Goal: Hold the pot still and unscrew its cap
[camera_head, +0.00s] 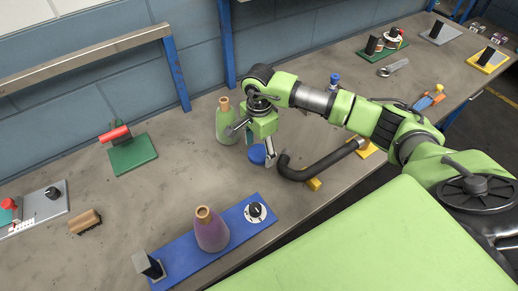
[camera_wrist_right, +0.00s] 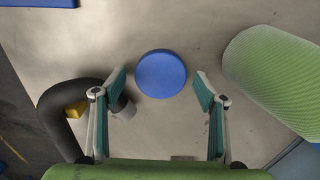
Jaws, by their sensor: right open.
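The pot shows as a round blue cap (camera_head: 257,154) on the workbench, and from above as a blue disc (camera_wrist_right: 161,74) in the right wrist view. Its body under the cap cannot be made out. My right gripper (camera_head: 254,144) is above the pot, pointing down. In the right wrist view its fingers (camera_wrist_right: 160,86) are spread, one on each side of the disc, with gaps to it. Nothing is between the fingertips in a grip. My left gripper is in neither view.
A green yarn cone (camera_head: 228,122) stands close behind the pot, right of the fingers in the wrist view (camera_wrist_right: 275,75). A black bent hose (camera_head: 318,163) with yellow supports lies right. A blue board (camera_head: 180,258) with a purple cone (camera_head: 211,232) is in front. Bare bench lies left.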

